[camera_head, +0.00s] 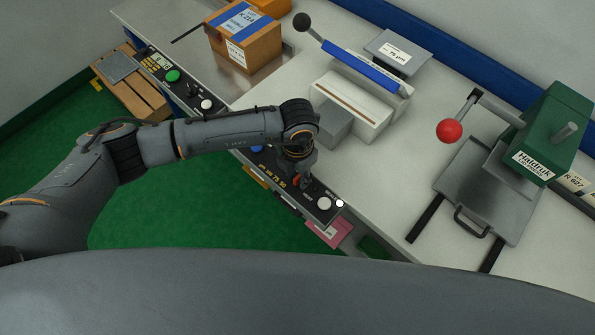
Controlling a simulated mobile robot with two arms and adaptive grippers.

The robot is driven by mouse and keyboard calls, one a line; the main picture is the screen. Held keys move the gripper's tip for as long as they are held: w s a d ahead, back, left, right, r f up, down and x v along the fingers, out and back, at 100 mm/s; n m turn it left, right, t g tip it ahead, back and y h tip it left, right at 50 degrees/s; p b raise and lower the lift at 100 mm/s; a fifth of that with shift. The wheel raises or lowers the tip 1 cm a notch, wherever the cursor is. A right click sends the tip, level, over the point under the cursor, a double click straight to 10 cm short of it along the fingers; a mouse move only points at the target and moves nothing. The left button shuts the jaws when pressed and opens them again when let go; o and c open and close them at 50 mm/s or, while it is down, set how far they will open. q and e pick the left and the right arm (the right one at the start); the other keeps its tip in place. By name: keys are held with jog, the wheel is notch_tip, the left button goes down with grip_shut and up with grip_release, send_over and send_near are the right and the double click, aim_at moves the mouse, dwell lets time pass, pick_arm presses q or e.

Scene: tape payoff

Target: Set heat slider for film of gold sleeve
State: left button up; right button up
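A dark control panel (312,194) runs along the front edge of the bench, with a printed scale (272,174) whose numbers look like 75 and 50 at its right end. A small red part (297,181), apparently the heat slider's knob, shows right by my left gripper (301,180). The gripper points down at the panel beside the scale; its fingers are small and partly hidden by the wrist, so I cannot tell whether they touch or hold the knob. No gold sleeve can be made out. My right gripper is out of view.
A sealer-like machine with a blue bar (360,66) and a grey plate labelled 75 µm (398,53) stand behind. A white button (324,203) is right of the scale. A green press (550,130) with a red-ball lever (449,131) stands right; an orange-brown box (262,47) stands back left.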

pick_arm(q)
grip_shut()
jog(key=w+a+b, duration=0.1)
jog(key=a, duration=0.1)
jog(key=w+a+b, duration=0.1)
jog(key=w, duration=0.1)
jog(key=shift+a, duration=0.4)
jog(key=shift+w+a, duration=0.1)
jog(key=shift+a, duration=0.05)
grip_release()
notch_tip(320, 180, up, 12)
dwell(0.3)
